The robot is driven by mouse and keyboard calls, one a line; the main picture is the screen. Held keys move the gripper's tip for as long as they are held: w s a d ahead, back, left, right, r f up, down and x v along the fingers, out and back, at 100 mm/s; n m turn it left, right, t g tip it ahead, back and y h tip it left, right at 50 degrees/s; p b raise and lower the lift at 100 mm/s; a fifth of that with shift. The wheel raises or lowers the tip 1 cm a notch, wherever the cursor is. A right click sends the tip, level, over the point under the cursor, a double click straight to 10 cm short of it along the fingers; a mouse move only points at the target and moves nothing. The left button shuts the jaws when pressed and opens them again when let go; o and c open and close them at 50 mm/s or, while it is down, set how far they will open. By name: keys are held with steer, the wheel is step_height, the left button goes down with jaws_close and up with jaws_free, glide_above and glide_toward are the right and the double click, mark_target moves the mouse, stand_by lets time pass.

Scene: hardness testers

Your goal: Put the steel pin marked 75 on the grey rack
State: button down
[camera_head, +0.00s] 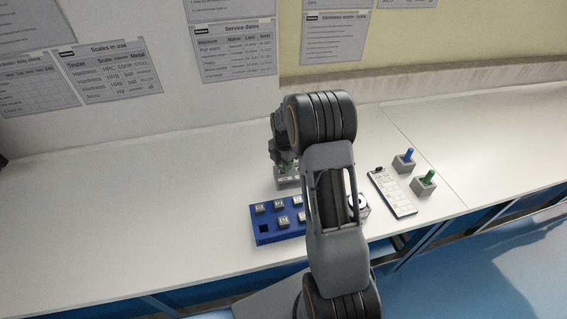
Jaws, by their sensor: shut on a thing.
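My gripper (283,163) is left of my arm, low over a small grey block (288,182) that looks like the grey rack. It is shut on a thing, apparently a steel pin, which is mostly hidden. I cannot tell whether this thing touches the rack. A blue rack (263,240) stands in front, with several square steel pins (279,204) in it and one empty dark hole at its front left. The marks on the pins are too small to read. My arm hides the right part of both racks.
Right of my arm lie a white instrument (358,204) with a round face, partly hidden, and a flat labelled board (391,192). Two grey blocks carry a blue peg (409,154) and a green peg (430,176). The white bench (130,210) is clear on the left.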

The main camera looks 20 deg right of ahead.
steer(key=shift+f+b, duration=0.35)
steer(key=shift+f, duration=0.25)
steer(key=c, duration=0.7)
jaws_free()
steer(key=shift+c, duration=0.2)
steer(key=shift+r, duration=0.1)
step_height(320, 180, up, 14)
